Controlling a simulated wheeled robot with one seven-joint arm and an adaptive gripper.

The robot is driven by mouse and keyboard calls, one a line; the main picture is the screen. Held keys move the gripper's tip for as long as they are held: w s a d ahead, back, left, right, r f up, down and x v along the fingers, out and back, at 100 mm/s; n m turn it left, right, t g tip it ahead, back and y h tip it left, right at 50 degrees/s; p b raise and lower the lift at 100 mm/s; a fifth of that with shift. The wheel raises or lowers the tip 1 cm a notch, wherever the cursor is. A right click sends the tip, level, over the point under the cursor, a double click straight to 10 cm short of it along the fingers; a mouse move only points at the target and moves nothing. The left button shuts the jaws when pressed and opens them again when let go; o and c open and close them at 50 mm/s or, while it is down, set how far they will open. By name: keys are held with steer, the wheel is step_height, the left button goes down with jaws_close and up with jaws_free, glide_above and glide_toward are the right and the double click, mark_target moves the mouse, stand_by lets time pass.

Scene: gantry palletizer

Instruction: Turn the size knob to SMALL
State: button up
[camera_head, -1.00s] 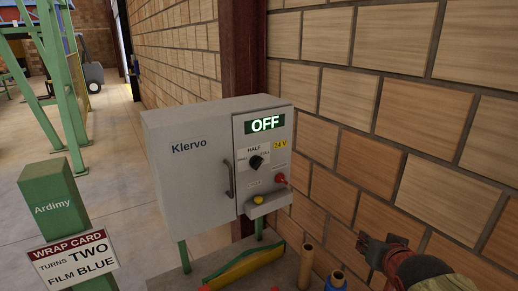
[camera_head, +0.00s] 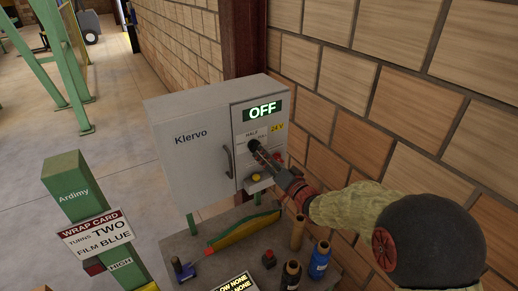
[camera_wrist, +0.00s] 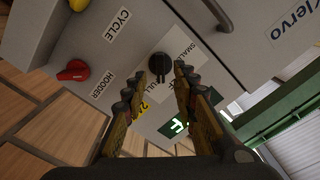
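The black size knob (camera_wrist: 159,65) is on the front panel of the grey Klervo cabinet (camera_head: 188,150). In the wrist view it lies between and just beyond my fingertips. A SMALL label (camera_wrist: 184,50), partly hidden by a finger, is next to it. A HALF label (camera_head: 252,134) is above the knob in the head view. My gripper (camera_wrist: 160,78) is open, with a finger on each side of the knob and gaps visible; contact cannot be told. In the head view my gripper (camera_head: 266,157) reaches the panel and covers part of the knob. Its pointer direction is unclear.
The display (camera_head: 263,109) reads OFF. A red HOODER knob (camera_wrist: 73,70) and a yellow button (camera_head: 256,177) are close by on the panel. A door handle (camera_head: 228,161) is to the left. A brick wall (camera_head: 400,100) borders the right.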

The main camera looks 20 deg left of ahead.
mark_target(255, 146)
steer(key=x, duration=0.4)
steer(key=shift+w+a, duration=0.1)
steer(key=shift+w, duration=0.05)
jaws_close()
stand_by(0.5)
